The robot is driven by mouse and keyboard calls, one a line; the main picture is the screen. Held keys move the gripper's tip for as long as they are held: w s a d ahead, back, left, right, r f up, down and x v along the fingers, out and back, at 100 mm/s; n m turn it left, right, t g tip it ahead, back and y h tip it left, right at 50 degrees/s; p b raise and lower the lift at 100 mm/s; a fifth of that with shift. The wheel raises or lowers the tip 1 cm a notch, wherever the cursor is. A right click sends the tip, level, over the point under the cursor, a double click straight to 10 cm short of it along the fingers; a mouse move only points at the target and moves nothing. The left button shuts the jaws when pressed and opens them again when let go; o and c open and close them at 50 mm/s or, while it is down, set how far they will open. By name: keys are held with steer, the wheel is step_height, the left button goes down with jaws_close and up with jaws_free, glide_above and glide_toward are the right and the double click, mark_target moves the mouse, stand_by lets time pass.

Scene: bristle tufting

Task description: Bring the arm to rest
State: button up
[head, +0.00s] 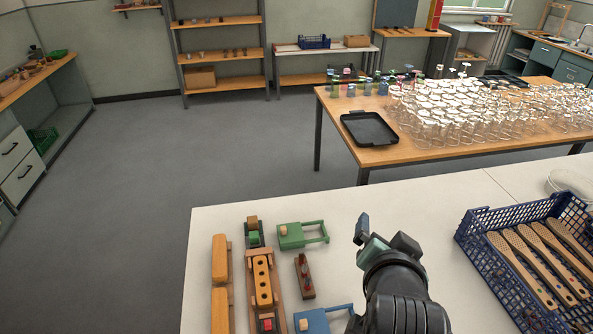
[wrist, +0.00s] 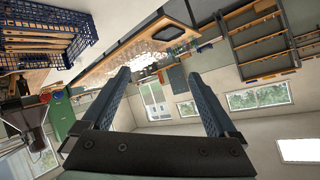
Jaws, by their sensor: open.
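My gripper (wrist: 165,98) shows in the wrist view with its two blue-grey fingers wide apart and nothing between them. In the head view my gripper (head: 376,236) is raised above the white worktop (head: 350,206), at the lower middle, and it touches nothing that I can see. The wrist view looks out across the room, with the windows and ceiling behind the fingers. Part of the worktop is hidden behind my arm in the head view.
On the worktop's left are a wooden block with holes (head: 262,281), a green fixture (head: 302,235) and a blue fixture (head: 318,321). A blue crate (head: 472,238) of wooden brush handles (head: 520,262) stands right. Behind is a table crowded with glasses (head: 450,108) and a black tray (head: 368,128).

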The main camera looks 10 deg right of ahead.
steer(key=w+a+r+n+t+b, duration=0.1)
steer(key=a+r+t, duration=0.15)
steer(key=r, duration=0.35)
steer(key=w+a+r+n+t, duration=0.2)
steer(key=a+r, duration=0.1)
steer(key=r, duration=0.3)
steer(key=s+a+r+n+t+y+b, duration=0.1)
steer(key=s+a+r+n+t, duration=0.1)
steer(key=r, duration=0.6)
steer(key=s+a+r+n+t+y+b, duration=0.1)
steer(key=s+a+r+n+t+y, duration=0.1)
steer(key=s+a+r+t, duration=0.3)
steer(key=s+a+r+n+t+y+b, duration=0.1)
steer(key=s+a+r+t, duration=0.3)
steer(key=r, duration=0.8)
steer(key=shift+s+a+r+n, duration=0.15)
steer(key=shift+s+a+n, duration=0.5)
steer(key=shift+a, duration=0.25)
steer(key=shift+w+t, duration=0.1)
steer(key=shift+t, duration=0.15)
